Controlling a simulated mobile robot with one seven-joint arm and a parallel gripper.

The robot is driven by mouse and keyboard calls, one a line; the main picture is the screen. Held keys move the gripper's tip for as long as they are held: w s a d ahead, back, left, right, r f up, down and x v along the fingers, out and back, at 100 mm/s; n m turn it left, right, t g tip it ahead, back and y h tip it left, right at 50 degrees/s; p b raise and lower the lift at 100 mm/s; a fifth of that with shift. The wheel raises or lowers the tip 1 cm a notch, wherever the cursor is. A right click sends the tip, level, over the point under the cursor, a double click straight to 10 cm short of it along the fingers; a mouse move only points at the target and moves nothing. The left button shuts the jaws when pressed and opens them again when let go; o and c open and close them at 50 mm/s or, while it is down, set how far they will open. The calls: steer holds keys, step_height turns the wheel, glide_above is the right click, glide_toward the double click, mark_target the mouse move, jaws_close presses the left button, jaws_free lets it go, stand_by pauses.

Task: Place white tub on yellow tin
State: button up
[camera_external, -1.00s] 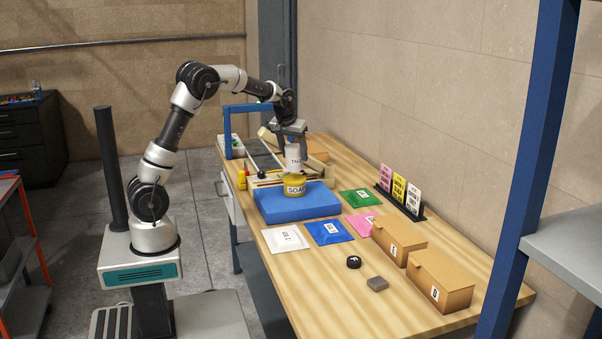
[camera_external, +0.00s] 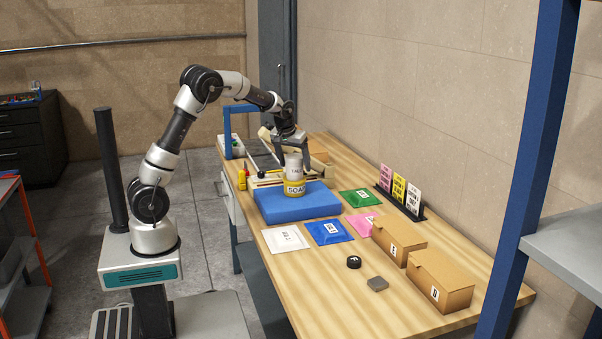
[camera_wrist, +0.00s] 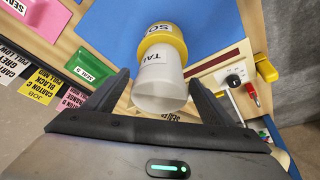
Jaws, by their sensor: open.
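The white tub (camera_external: 293,165), with dark lettering, rests on the yellow tin (camera_external: 294,189) and seems to lean slightly. The tin stands on the blue block (camera_external: 270,205). My gripper (camera_external: 293,158) is above and around the tub, pointing down, with its fingers apart.
A green packet (camera_external: 361,197), a pink packet (camera_external: 362,223), a blue packet (camera_external: 329,232) and a white packet (camera_external: 285,238) lie around the block. Two cartons (camera_external: 440,280) stand front right. A blue frame (camera_external: 229,135) stands behind.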

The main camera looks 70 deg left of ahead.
steer(key=shift+r, duration=0.3)
steer(key=v, duration=1.1)
steer(key=shift+s+d+r+p, duration=0.15)
steer(key=shift+r+p, duration=0.15)
steer(key=shift+p, duration=0.15)
